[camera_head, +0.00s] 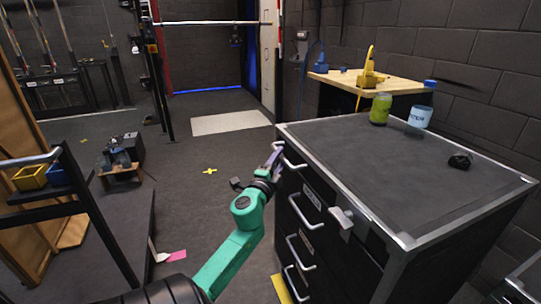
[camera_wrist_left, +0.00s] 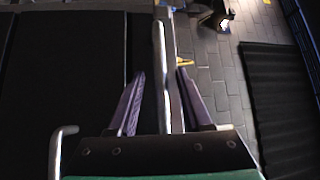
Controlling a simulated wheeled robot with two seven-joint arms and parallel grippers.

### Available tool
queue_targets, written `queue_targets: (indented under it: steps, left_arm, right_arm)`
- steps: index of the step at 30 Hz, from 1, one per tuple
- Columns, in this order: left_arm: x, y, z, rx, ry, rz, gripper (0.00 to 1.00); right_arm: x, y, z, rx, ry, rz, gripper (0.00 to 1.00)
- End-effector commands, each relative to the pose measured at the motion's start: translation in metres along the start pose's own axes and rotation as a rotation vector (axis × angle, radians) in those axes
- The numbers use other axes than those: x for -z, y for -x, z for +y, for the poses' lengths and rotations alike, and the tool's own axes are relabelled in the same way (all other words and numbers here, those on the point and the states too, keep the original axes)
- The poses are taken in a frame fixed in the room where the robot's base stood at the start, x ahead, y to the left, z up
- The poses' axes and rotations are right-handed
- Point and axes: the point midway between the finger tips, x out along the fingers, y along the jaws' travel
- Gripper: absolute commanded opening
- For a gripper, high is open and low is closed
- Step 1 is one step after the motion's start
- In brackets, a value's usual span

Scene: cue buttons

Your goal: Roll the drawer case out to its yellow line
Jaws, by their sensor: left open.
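The drawer case (camera_head: 400,185) is a black cabinet with silver edges and several bar handles down its front, on the right of the head view. My left gripper (camera_head: 275,158) is at the top handle (camera_head: 292,160) at the case's far front corner. In the left wrist view, its purple fingers (camera_wrist_left: 160,82) are open, one on each side of a silver bar (camera_wrist_left: 158,60). I cannot tell whether they touch it. A yellow strip (camera_head: 281,289) lies on the floor at the foot of the case's front. My right gripper is not in view.
A green jar (camera_head: 380,109), a pale blue cup (camera_head: 420,116) and a small black lump (camera_head: 460,161) rest on the case top. A yellow cross (camera_head: 210,171) marks open floor left of the case. A dark metal rail (camera_head: 85,195) stands at the left.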

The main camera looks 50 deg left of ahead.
Motion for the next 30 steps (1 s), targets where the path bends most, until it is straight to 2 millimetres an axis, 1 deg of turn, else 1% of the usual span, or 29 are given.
queue_targets:
  steps: [5, 6, 9, 12, 15, 19, 30]
  left_arm:
    - [-0.001, 0.044, 0.002, -0.004, 0.001, -0.003, 0.5]
    - [-0.002, 0.056, 0.003, -0.004, 0.002, -0.004, 0.5]
    - [-0.002, 0.086, 0.004, -0.004, 0.002, -0.005, 0.5]
    - [-0.002, 0.11, 0.003, -0.002, 0.001, -0.006, 0.5]
    - [-0.002, 0.125, 0.002, 0.0, 0.0, -0.004, 0.5]
    - [-0.001, 0.131, -0.001, 0.001, -0.002, -0.003, 0.5]
    - [-0.001, 0.131, -0.001, 0.001, -0.001, -0.002, 0.5]
  right_arm:
    - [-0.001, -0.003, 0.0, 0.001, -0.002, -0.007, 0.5]
    - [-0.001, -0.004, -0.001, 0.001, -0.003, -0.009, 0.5]
    - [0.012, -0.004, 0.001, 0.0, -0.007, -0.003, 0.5]
    - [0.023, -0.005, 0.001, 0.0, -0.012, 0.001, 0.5]
    - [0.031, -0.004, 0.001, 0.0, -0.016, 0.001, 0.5]
    - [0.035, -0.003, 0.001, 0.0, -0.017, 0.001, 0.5]
    - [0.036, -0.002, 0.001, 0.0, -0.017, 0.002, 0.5]
